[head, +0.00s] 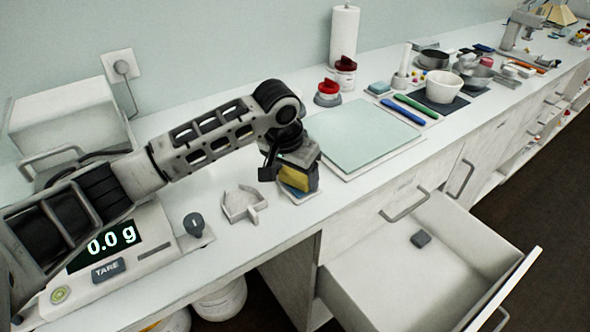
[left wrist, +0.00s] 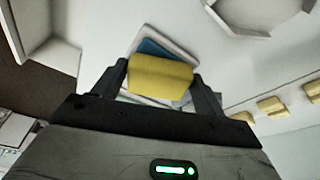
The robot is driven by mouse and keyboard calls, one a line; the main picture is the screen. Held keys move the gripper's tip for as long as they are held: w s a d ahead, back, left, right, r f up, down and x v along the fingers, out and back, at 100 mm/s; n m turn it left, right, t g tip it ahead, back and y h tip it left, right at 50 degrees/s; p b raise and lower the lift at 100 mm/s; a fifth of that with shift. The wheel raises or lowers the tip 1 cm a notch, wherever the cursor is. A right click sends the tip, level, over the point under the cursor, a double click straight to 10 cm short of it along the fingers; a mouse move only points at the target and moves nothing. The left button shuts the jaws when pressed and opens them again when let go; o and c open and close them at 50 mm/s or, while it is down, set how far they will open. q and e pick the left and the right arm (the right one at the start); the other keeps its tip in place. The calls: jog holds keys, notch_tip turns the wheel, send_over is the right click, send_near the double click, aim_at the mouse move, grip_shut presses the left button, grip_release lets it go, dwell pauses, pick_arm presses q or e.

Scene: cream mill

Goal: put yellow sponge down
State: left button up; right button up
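The yellow sponge (head: 295,181) is between the fingers of my left gripper (head: 288,172), low over the front part of the white counter. In the left wrist view the yellow sponge (left wrist: 160,80) spans the gap, with a finger of the left gripper (left wrist: 160,88) against each end. Below it lies a blue piece (left wrist: 153,48) on a pale, flat tray (left wrist: 184,53). The sponge overlaps the blue piece in the picture; whether they touch is hidden. My right gripper is not in view.
A pale angular dish (head: 240,204) sits left of the gripper, beside a scale (head: 120,262) reading 0.0 g. A pale green board (head: 362,134) lies to the right. An open drawer (head: 385,290) below holds a small grey block (head: 421,240). Red-lidded jars (head: 327,92) stand behind.

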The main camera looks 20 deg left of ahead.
pick_arm(q)
jog(key=shift+o, duration=1.2)
jog(key=shift+r, duration=0.3)
jog(key=v, duration=1.1)
jog(key=shift+r+b, duration=0.45)
jog(key=shift+s, duration=0.1)
